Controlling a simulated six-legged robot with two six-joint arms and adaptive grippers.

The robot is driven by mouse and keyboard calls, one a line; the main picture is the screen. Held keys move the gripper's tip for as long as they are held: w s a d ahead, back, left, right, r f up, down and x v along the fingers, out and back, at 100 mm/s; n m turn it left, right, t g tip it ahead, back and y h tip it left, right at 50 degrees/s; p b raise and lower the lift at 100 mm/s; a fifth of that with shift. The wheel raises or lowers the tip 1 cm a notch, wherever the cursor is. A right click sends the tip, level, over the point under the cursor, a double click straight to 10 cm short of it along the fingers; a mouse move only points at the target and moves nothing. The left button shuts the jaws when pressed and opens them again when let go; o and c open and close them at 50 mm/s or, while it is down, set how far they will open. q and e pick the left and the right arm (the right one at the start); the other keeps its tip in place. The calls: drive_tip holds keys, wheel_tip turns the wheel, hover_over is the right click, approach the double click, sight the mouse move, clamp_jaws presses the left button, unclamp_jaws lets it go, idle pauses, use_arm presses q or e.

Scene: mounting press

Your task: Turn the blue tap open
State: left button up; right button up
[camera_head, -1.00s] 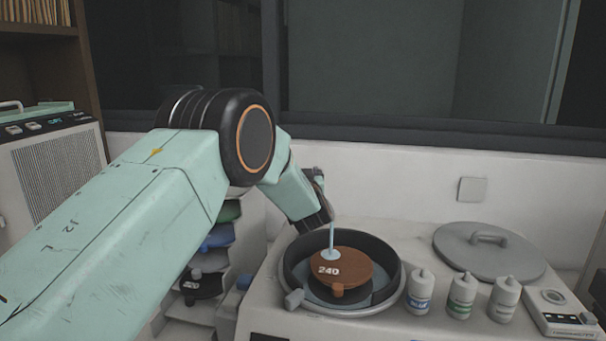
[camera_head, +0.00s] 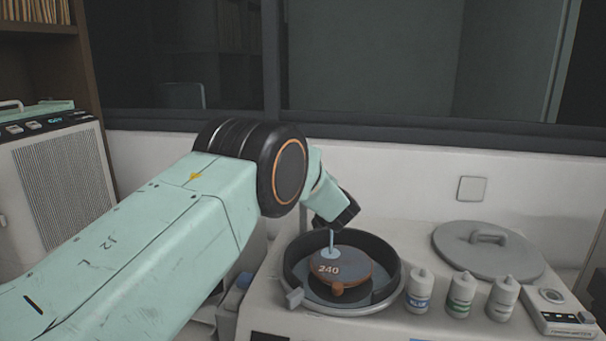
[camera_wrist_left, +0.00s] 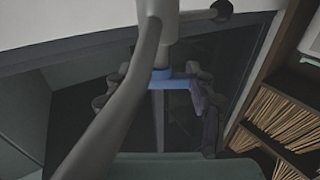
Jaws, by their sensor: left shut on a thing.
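The blue tap (camera_wrist_left: 178,82) shows in the left wrist view as a small blue lever and collar below a pale upright pipe. My left gripper (camera_wrist_left: 160,88) has its dark fingers on both sides of it and is shut on it. In the head view my left gripper (camera_head: 337,214) is at the back of the round basin (camera_head: 396,290), and the tap is hidden there. A thin pale-blue column (camera_head: 331,241), perhaps water, stands over a brown disc (camera_head: 350,270) marked 240. My right gripper is in neither view.
Several capped bottles (camera_head: 461,297) stand right of the basin. A grey lid (camera_head: 480,255) lies behind them, and a small control box (camera_head: 560,312) sits at the right. In the wrist view a thick grey arm-like pipe (camera_wrist_left: 125,90) crosses close to the camera.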

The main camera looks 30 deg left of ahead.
use_arm(q)
drive_tip(key=shift+r, duration=0.1)
drive_tip(key=o, duration=1.2)
drive_tip(key=shift+s+d, duration=0.1)
drive_tip(key=v, duration=1.2)
